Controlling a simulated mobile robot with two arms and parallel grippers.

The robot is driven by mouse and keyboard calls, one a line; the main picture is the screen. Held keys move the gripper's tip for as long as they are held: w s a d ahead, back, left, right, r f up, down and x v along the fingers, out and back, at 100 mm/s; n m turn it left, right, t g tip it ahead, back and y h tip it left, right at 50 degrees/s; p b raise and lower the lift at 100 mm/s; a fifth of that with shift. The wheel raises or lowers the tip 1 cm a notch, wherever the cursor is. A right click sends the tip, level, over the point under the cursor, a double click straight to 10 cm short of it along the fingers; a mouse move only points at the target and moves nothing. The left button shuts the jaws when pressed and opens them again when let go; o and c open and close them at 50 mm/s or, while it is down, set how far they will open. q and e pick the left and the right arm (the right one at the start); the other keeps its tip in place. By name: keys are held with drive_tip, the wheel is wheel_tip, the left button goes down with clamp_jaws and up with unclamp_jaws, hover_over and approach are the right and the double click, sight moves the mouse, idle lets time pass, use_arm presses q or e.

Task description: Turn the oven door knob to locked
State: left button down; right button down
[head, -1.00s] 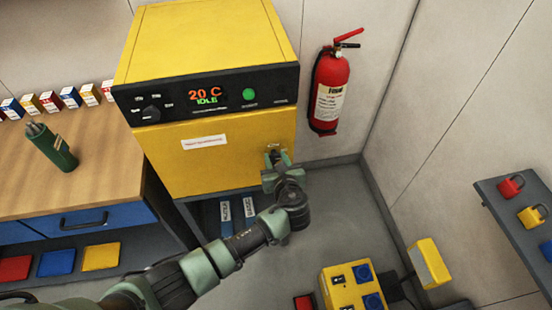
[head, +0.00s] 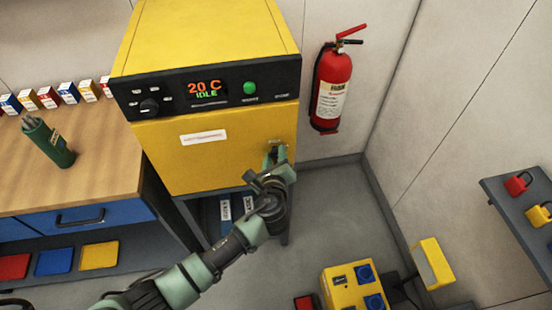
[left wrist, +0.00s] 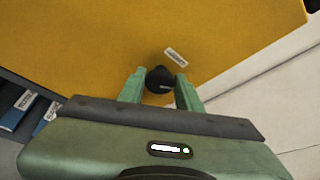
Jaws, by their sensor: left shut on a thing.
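The yellow oven (head: 215,150) has a black panel reading 20 C IDLE and a yellow door. The door knob is black and shows in the left wrist view (left wrist: 159,79), between the green fingers of my left gripper (left wrist: 160,88). A small white label (left wrist: 176,57) sits on the door beside the knob. In the head view my left gripper (head: 277,158) is at the door's right side and mostly hides the knob. The gripper is shut on the knob. The label is too small to read. My right gripper is not in view.
A red fire extinguisher (head: 331,88) hangs on the wall right of the oven. A yellow socket box (head: 352,288) is on the floor side. A shelf with padlocks (head: 520,205) is at right.

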use_arm(q)
drive_tip(key=n+t+h+b, duration=0.1)
drive_tip(key=n+b, duration=0.1)
drive_tip(key=b, duration=0.2)
drive_tip(key=f+n+t+h+b, duration=0.1)
drive_tip(key=n+b, duration=0.2)
drive_tip(key=b, duration=0.2)
drive_tip(key=n+t+h+b, duration=0.1)
drive_tip(key=n+b, duration=0.1)
drive_tip(key=b, duration=0.3)
drive_tip(key=shift+s+a+f+n, duration=0.1)
drive_tip(key=shift+a+f+n, duration=0.15)
drive_tip(key=shift+n, duration=0.15)
drive_tip(key=shift+r+n+b, duration=0.25)
drive_tip(key=shift+n+b, duration=0.45)
drive_tip(key=shift+b, duration=0.35)
drive_tip(key=c, duration=1)
unclamp_jaws()
drive_tip(key=s+a, duration=0.1)
drive_tip(key=s, duration=0.6)
drive_tip(key=shift+s+a+b, duration=0.25)
drive_tip(key=shift+s+b, duration=0.05)
drive_tip(key=shift+b, duration=0.1)
